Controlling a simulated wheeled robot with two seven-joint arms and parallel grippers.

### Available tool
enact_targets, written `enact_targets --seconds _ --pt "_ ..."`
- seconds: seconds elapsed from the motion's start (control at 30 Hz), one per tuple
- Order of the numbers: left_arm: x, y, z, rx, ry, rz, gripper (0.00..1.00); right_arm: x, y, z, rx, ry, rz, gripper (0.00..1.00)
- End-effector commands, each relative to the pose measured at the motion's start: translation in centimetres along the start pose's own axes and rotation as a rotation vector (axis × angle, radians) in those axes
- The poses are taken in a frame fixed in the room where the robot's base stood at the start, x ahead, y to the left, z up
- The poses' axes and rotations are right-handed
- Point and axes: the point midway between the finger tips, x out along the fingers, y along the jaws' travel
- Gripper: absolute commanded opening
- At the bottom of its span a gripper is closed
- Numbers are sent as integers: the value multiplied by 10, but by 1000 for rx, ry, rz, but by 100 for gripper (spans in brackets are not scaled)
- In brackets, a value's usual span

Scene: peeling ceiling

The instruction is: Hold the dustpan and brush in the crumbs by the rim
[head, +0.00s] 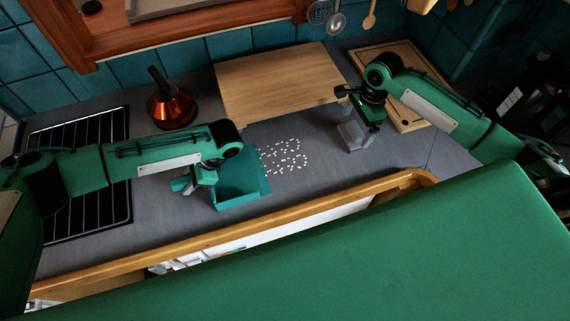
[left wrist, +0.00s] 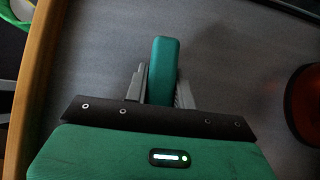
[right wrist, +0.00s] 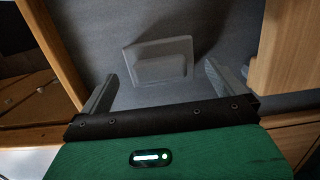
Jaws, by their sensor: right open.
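The teal dustpan (head: 240,190) lies on the grey counter, its open side toward the scattered white crumbs (head: 284,156). My left gripper (head: 196,188) is at its left end. In the left wrist view the fingers close on both sides of the teal handle (left wrist: 163,68). The pale grey brush (head: 353,136) rests on the counter to the right of the crumbs, apart from them. It also shows in the right wrist view (right wrist: 157,62), a flat piece with a raised block. My right gripper (head: 374,124) is open over it, its fingers spread wide and empty.
A wooden board (head: 278,82) lies behind the crumbs, and a copper kettle (head: 171,105) stands behind the dustpan. A black rack (head: 85,130) is at the left. Another wooden board (head: 405,110) is at the right. A wooden edge (head: 250,233) borders the counter's front.

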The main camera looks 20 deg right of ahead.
Motion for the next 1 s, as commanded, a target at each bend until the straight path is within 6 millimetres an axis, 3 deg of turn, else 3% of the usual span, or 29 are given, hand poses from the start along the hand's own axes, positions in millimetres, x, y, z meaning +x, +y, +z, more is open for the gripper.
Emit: enact_targets --seconds 0.33,0.77,1.0 --pt "0 0 0 0 0 0 23 40 0 0 0 0 0 100" --pt "0 0 0 0 0 0 23 48 0 0 -1 0 -1 100" --pt "0 0 0 0 0 0 23 47 0 0 -1 0 -1 55"
